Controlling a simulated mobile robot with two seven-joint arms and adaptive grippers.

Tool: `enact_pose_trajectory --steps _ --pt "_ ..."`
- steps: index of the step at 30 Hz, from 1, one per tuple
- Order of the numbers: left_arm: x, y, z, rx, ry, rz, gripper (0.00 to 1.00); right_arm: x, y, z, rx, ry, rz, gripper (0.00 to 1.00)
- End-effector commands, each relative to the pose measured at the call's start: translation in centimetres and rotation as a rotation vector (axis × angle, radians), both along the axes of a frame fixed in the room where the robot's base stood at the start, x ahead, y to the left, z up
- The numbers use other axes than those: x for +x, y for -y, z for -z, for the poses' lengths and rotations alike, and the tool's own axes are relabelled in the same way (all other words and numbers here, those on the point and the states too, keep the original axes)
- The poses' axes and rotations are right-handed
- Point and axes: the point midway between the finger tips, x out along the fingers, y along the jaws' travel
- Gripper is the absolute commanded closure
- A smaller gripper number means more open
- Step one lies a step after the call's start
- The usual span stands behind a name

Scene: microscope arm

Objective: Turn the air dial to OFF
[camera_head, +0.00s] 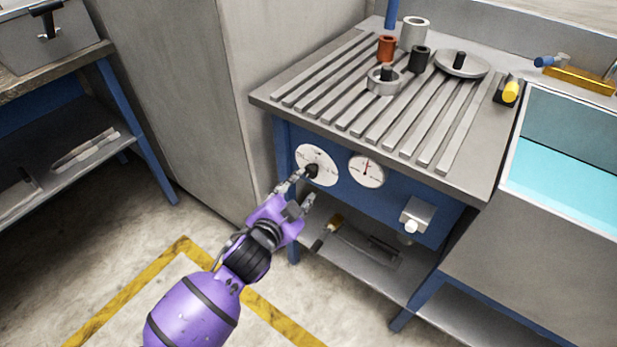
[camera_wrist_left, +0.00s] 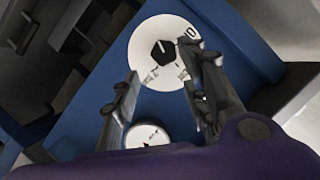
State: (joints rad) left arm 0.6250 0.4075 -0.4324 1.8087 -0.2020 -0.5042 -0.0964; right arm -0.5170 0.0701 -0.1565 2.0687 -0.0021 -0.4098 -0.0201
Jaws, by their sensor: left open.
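A round white dial plate (camera_head: 313,151) with a black knob (camera_head: 312,171) is on the blue front panel under the slatted bench top. In the left wrist view the black knob (camera_wrist_left: 163,52) sits mid-plate with a thin light mark on it. Lettering on the plate (camera_wrist_left: 150,30) is too small or partly covered to read. My left gripper (camera_head: 304,187) is open in front of the dial, its fingers close to the knob. In the wrist view the left gripper (camera_wrist_left: 160,75) has its fingers apart, below and either side of the knob, with nothing between them. My right gripper is not in view.
A white gauge (camera_head: 367,171) with a red needle is right of the dial; a grey fitting (camera_head: 417,213) is further right. Rings and cylinders stand on the slatted top (camera_head: 345,95). A lower shelf (camera_head: 365,255) holds a brush. A cyan-filled tank (camera_head: 570,165) stands at right.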

Motion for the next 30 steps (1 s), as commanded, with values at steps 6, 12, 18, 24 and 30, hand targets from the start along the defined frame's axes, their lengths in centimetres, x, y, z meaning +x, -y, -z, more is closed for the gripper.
enact_pose_trajectory --steps 6,12,18,24,30 --pt "2.4 0.8 0.8 0.013 0.001 -0.003 0.59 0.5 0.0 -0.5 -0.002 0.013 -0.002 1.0" --pt "5.1 1.9 1.8 0.012 0.0 -0.004 0.59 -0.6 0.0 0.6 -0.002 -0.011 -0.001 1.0" --pt "6.6 2.5 2.3 0.012 0.0 -0.004 0.59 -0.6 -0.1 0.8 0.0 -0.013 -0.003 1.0" --pt "6.7 2.5 2.3 0.011 0.0 -0.005 0.59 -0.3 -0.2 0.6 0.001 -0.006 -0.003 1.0" --pt "6.7 2.5 2.3 0.011 0.0 -0.005 0.75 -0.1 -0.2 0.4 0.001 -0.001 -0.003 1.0"
